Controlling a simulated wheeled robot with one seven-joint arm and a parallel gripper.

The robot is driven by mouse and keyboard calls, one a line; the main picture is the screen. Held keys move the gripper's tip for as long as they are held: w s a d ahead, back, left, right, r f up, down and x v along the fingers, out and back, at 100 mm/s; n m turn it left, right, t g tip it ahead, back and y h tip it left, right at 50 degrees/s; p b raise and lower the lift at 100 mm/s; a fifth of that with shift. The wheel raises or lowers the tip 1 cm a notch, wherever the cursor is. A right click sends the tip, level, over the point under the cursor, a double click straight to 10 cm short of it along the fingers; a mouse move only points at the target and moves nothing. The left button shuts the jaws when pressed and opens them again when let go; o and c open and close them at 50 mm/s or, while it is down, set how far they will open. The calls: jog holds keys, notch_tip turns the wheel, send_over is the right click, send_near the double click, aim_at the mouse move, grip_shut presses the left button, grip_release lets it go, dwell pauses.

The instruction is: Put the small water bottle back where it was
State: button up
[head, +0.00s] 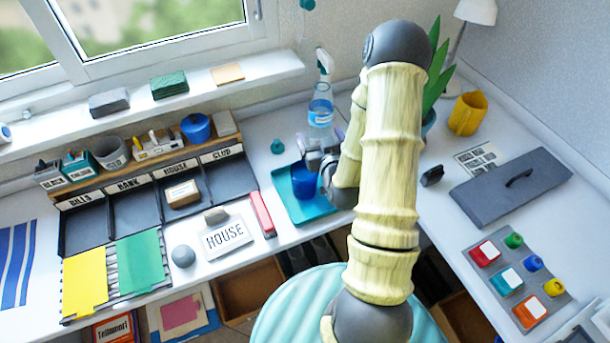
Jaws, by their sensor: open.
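A clear spray bottle (320,112) with blue liquid and a white and teal nozzle stands upright near the window wall; it is the only thing here that looks like a water bottle. Its lower end is close to my gripper (318,160), which is open and partly hidden by my arm. I cannot tell whether the fingers touch the bottle. A blue cup (304,183) stands on a teal tray (325,208) just below the gripper in the picture. No marked place for the bottle can be made out.
A small teal object (278,146) sits left of the bottle. A potted plant (436,75) and a yellow mug (468,113) stand right of my arm. A sorting rack (150,178) fills the left desk. A dark flat case (511,187) lies at right. The window sill is above.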

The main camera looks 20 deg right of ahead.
jog(key=s+a+g, duration=0.1)
jog(key=a+g, duration=0.1)
jog(key=s+a+n+g+y, duration=0.1)
jog(key=a+g, duration=0.1)
jog(key=s+a+r+g, duration=0.1)
jog(key=a+g, duration=0.1)
jog(key=a, duration=0.1)
jog(key=shift+s+n+g+y, duration=0.15)
jog(key=shift+n+g+y, duration=0.15)
jog(key=shift+n+y, duration=0.1)
jog(key=s+a+r+g, duration=0.2)
jog(key=s+g, duration=0.1)
jog(key=s, duration=0.4)
jog(key=s+a+r+g, duration=0.3)
jog(key=s, duration=0.3)
jog(key=shift+s+a+m+g, duration=0.2)
jog(key=shift+s+m+g, duration=0.1)
jog(key=shift+s+g, duration=0.1)
jog(key=shift+c, duration=0.2)
jog(key=shift+w, duration=0.1)
jog(key=c, duration=0.7)
jog(key=shift+a, duration=0.2)
jog(key=c, duration=0.4)
jog(key=shift+a, duration=0.1)
